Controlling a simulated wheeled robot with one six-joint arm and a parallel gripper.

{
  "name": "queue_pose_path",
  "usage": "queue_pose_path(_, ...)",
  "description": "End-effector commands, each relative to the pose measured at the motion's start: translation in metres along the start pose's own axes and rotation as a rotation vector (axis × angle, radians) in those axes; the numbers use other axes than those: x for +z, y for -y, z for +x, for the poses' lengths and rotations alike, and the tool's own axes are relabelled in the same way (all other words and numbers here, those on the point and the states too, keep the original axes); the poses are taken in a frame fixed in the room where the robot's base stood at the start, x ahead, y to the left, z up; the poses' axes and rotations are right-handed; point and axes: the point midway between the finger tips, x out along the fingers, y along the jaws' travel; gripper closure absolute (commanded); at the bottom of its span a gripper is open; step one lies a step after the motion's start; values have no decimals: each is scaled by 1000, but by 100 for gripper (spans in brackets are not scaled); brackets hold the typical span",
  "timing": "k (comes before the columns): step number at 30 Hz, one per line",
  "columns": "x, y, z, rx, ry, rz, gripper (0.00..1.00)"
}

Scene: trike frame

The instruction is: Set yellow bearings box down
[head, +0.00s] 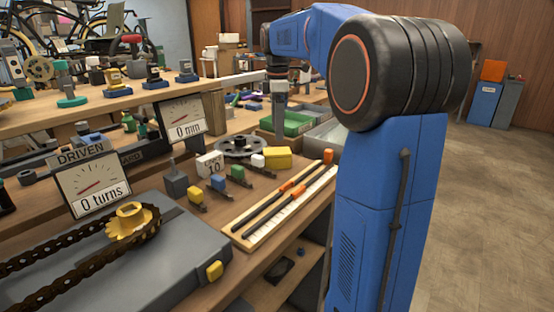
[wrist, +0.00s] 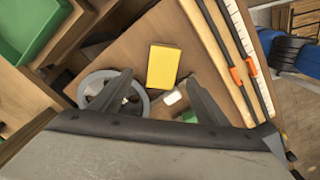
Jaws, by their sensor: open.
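The yellow bearings box (head: 277,157) rests on the wooden bench in the head view, right of a grey ring-shaped wheel. In the wrist view the box (wrist: 163,67) shows its flat yellow top, lying on bare wood. My gripper (wrist: 158,83) is open, its two dark fingers spread apart with nothing held between them. The box is in front of the fingertips, between their lines, and looks apart from both fingers. The exact height of the fingers above the bench is hard to tell.
The grey wheel (wrist: 100,90) lies by the left finger. A small white block (wrist: 172,98) sits close to the box. A green tray (wrist: 28,35) is at upper left, and a rack with orange-tipped rods (head: 285,205) lies to the right along the bench edge.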

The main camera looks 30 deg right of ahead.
Motion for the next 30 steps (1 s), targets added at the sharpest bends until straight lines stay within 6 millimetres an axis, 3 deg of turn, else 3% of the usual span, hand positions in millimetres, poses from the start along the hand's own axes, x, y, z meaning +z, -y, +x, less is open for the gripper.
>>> queue_pose_path(6, 0, 1, 34, -2, 0, 1, 31)
queue_pose_path(14, 1, 1, 49, -1, 0, 1, 31)
queue_pose_path(24, 3, 6, 91, -1, 0, 1, 31)
queue_pose_path(30, 3, 6, 98, 0, 0, 1, 31)
